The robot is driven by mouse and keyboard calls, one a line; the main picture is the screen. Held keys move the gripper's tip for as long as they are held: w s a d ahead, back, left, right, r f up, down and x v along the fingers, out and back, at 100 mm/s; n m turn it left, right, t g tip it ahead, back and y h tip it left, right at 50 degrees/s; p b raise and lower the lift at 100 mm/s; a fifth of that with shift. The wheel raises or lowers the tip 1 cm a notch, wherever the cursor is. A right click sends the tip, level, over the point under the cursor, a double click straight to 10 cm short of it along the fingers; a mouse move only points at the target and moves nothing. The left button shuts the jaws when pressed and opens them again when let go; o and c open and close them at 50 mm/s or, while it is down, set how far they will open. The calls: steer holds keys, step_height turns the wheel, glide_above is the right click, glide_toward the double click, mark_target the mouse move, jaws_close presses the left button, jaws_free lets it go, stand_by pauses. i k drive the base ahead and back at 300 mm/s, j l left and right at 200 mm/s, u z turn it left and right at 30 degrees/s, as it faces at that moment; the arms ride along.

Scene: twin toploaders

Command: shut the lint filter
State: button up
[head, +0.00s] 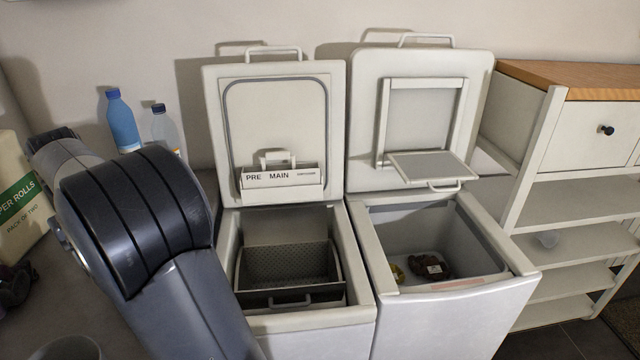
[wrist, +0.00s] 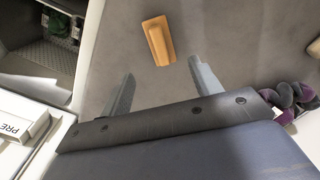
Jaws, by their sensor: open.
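The lint filter (head: 430,165) is a grey panel with a light rim on the inside of the right machine's raised lid (head: 365,120). It is swung down and outward from a white frame (head: 461,110), and a small handle (head: 445,187) shows at its front edge. My gripper (wrist: 161,67) is open, with nothing between its fingers, above a grey surface. In the head view my arm fills the lower left and the gripper is not visible. The filter does not clearly show in the wrist view.
The left machine's lid (head: 212,100) stands open, with a PRE/MAIN drawer (head: 281,190). Its tub holds a perforated basket (head: 290,262). Bottles (head: 122,122) stand behind my arm. An orange-brown object (wrist: 157,40) lies near my fingers. A shelf unit (head: 560,190) stands at right.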

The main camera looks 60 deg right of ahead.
mark_target(429, 167)
steer(key=z, duration=2.95)
steer(key=i+l+u, duration=0.1)
steer(key=u, duration=0.2)
